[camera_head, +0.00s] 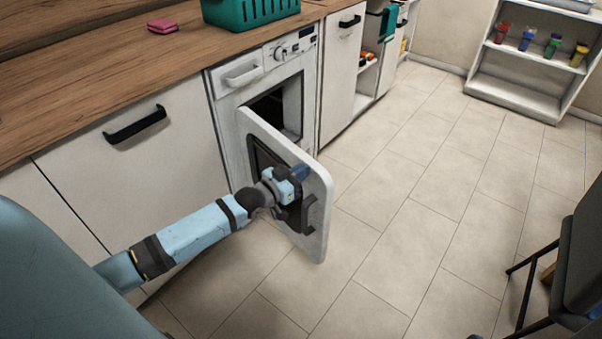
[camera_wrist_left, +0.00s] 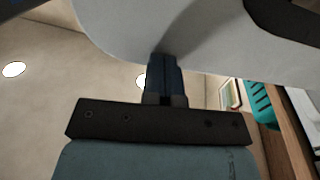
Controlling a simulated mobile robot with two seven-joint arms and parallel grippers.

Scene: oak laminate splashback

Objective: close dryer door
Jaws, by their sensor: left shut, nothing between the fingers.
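The white dryer (camera_head: 242,84) is built in under the worktop. Its white door (camera_head: 318,190) stands open, swung out into the room, with the dark opening (camera_head: 291,105) behind it. The outer face, with a dark window and a dark handle (camera_head: 309,214), is toward me. My left gripper (camera_head: 299,173) is shut and empty at that face, near the door's free edge and above the handle. In the left wrist view its fingers (camera_wrist_left: 166,78) reach up to the white door (camera_wrist_left: 200,35); whether they touch it I cannot tell. My right gripper is out of view.
A wooden worktop (camera_head: 95,70) runs above the cabinets, with a teal basket (camera_head: 250,10) and a pink item (camera_head: 162,26) on it. A dark chair (camera_head: 580,265) stands at the right. A white shelf (camera_head: 530,60) stands at the back. The tiled floor (camera_head: 400,210) between is clear.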

